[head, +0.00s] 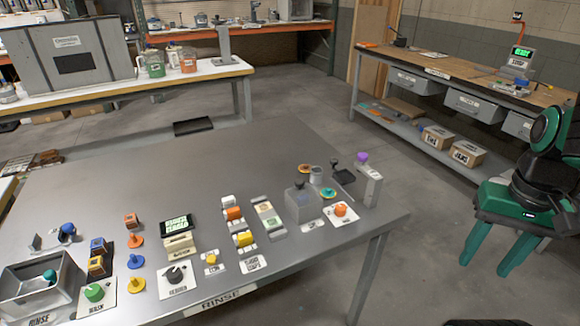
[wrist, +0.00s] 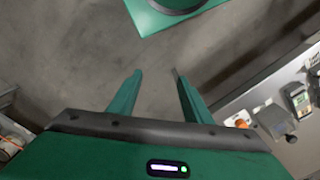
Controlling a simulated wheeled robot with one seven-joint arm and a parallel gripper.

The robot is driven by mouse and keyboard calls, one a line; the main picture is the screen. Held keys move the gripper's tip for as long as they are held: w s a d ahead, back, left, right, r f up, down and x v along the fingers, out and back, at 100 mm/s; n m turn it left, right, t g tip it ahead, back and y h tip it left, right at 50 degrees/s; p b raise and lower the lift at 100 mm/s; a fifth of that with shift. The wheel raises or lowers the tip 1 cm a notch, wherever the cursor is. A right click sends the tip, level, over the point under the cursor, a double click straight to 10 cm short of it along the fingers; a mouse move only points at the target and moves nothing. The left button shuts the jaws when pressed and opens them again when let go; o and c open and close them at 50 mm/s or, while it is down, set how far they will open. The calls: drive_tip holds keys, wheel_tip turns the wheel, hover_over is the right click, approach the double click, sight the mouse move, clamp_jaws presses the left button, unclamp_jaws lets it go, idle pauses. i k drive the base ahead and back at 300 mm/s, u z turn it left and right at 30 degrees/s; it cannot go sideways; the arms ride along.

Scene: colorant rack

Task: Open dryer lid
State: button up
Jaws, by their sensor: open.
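The grey metal table (head: 110,190) marked RINSE holds a row of small stations. A grey box (head: 302,207) with a dark knob on top stands near its right end. It looks like the dryer, but its label is too small to read, and I cannot tell whether a lid on it is open or shut. My gripper (head: 486,266) is at the far right, off the table's right edge. Its green fingers point down, apart and empty. In the wrist view, the fingers (wrist: 156,72) have bare floor between them, and the table stations are at the right.
Beside the grey box are an orange button (head: 340,210) and a grey post with a purple knob (head: 370,181). A rinse basin (head: 40,285) is at the left. A wooden bench (head: 450,70) stands behind at the right. Bare floor lies between the table and my gripper.

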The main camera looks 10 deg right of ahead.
sight(299, 183)
drive_tip(key=z, duration=0.5)
drive_tip(key=k, duration=1.3)
drive_tip(key=u, duration=0.5)
drive_tip(key=i, duration=1)
